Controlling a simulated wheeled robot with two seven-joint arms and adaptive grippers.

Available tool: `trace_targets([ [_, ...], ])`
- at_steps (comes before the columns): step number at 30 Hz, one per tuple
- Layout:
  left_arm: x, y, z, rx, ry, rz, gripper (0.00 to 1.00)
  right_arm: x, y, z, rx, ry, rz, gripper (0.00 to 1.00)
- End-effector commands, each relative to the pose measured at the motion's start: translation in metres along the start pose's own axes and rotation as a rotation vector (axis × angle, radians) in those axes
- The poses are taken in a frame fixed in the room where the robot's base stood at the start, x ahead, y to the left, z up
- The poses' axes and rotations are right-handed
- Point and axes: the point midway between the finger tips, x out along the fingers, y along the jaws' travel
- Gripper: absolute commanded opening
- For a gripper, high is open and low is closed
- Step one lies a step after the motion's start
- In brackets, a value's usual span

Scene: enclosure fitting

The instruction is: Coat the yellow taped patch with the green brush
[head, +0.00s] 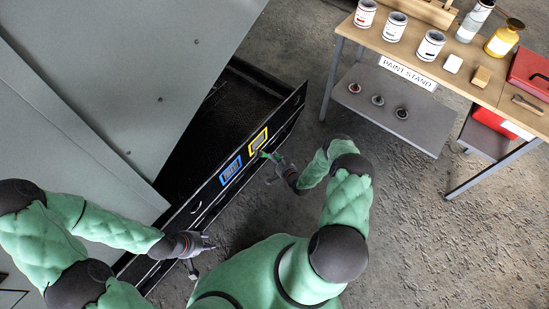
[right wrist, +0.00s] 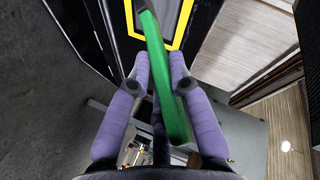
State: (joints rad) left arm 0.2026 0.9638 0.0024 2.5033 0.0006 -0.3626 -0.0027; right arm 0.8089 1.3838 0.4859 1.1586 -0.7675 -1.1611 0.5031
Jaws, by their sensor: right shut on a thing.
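The yellow taped patch (head: 258,140) is a yellow-framed rectangle on the black enclosure's upright face. Its yellow tape (right wrist: 184,22) also shows at the top of the right wrist view. My right gripper (head: 272,165) is just in front of that patch, shut on the green brush (right wrist: 168,75). The brush (head: 265,155) points toward the patch; its tip lies over the frame's lower edge, and I cannot tell whether it touches. A blue taped patch (head: 231,170) is left of the yellow one. My left gripper (head: 206,243) is near the enclosure's lower left, away from both patches, and looks open and empty.
A paint stand (head: 375,43) at the upper right carries several cans, a yellow bottle (head: 503,38) and a red box (head: 530,72). Its lower shelf (head: 400,125) holds small round items. Large grey panels (head: 100,70) stand left. Concrete floor is clear between enclosure and stand.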

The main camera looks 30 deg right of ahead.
Motion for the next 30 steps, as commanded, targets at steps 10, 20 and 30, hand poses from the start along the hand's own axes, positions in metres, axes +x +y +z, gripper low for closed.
trace_targets([
  [10, 0.0, 0.0, 0.0, 0.0, 0.0, 0.0, 0.4, 0.005, -0.003, 0.0, -0.001, 0.0, -0.001, 0.0],
  [20, 0.0, 0.0, 0.0, 0.0, 0.0, 0.0, 0.4, 0.01, -0.005, 0.0, -0.001, 0.0, 0.0, 0.0],
  [30, 0.0, 0.0, 0.0, 0.0, 0.0, 0.0, 0.4, 0.013, -0.001, -0.005, -0.002, 0.002, 0.0, 0.0],
])
